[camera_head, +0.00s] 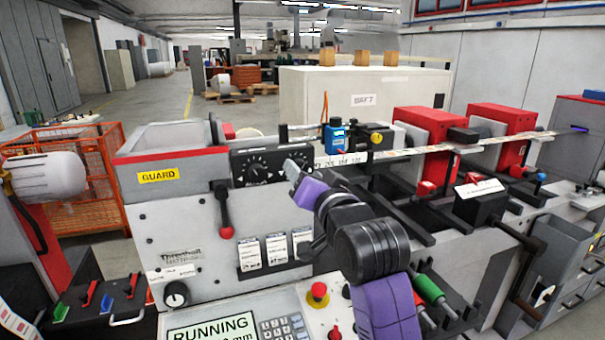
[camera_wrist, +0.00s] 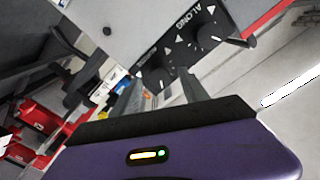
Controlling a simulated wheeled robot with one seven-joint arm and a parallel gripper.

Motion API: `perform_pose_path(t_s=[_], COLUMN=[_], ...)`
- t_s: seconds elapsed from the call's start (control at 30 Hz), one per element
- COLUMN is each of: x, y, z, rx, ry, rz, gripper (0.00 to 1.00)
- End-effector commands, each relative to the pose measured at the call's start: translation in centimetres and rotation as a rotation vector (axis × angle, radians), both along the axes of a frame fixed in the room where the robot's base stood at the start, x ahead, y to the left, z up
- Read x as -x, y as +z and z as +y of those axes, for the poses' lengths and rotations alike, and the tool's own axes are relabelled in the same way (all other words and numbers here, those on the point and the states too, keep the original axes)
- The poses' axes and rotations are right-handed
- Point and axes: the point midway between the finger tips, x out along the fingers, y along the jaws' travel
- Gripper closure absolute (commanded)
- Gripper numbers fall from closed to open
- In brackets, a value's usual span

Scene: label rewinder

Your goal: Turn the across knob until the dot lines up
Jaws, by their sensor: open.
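The black knob panel (camera_head: 268,163) is on the upper front of the machine, with white scale marks. In the wrist view it shows tilted, with the word ALONG beside one round dark knob (camera_wrist: 210,38). A second dark knob (camera_wrist: 160,77), probably the across knob, lies lower on the panel, near the fingertips; its label is too small to read. My gripper (camera_head: 294,171) is in front of the panel's right end and hides part of it. In the wrist view my gripper (camera_wrist: 163,76) is open, its two fingers pointing at the panel. I cannot tell whether they touch the knob. The dot cannot be made out.
A red-tipped lever (camera_head: 225,215) hangs left below the panel. Label cards (camera_head: 276,248) are right below it. A red stop button (camera_head: 318,293) and a RUNNING screen (camera_head: 213,330) are on the lower console. A blue sensor unit (camera_head: 335,136) and the label web (camera_head: 430,149) lie to the right.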

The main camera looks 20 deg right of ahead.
Motion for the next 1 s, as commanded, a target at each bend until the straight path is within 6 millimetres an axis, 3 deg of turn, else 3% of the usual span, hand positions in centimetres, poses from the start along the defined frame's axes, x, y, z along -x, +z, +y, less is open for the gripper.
perform_pose_path(t_s=[0.2,0.4,1.0], x=[3.7,5.5,5.8], y=[-0.2,-0.1,0.5], z=[0.0,0.0,0.0], rx=[0.0,0.0,0.022], ry=[0.0,-0.001,-0.001], rz=[-0.002,-0.001,-0.019], gripper=[0.48,0.48,0.48])
